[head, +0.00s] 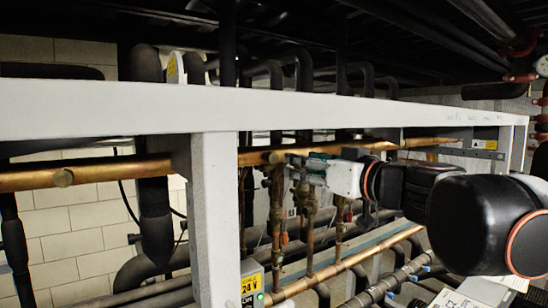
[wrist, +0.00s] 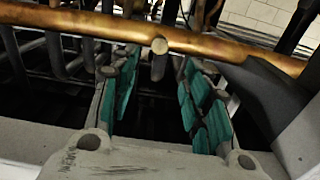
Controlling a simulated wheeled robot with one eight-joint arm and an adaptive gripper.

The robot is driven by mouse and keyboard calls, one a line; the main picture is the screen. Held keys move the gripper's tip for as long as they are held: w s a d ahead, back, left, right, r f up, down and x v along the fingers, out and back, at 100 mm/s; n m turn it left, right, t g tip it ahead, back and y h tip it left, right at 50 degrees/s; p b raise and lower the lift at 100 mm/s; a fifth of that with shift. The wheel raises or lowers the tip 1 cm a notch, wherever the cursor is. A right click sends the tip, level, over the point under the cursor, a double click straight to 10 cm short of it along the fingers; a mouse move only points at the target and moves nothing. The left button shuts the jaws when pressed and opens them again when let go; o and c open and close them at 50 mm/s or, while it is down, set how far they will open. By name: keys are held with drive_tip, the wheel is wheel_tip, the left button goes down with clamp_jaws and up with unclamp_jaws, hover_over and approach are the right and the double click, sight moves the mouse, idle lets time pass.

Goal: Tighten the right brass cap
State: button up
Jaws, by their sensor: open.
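The right brass cap (head: 272,157) is a small round stub on the copper pipe (head: 120,173), just left of my gripper's tips in the head view. In the wrist view a round cap (wrist: 159,46) faces me on the copper pipe (wrist: 75,20). It lies between the lines of the two fingers, slightly beyond their tips. My gripper (wrist: 156,68) is open, with teal pads on both fingers and nothing held between them. It also shows in the head view (head: 298,161), reaching in from the right under the white beam. I cannot tell whether a finger touches the cap or pipe.
A second brass cap (head: 63,177) is on the pipe at the left. A white beam (head: 120,110) runs above and in front of the pipe, with a white post (head: 215,220) left of my gripper. Dark pipes and valves crowd the space behind and below.

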sight(274, 159)
drive_tip(key=p+x, duration=0.1)
drive_tip(key=x, duration=1)
clamp_jaws()
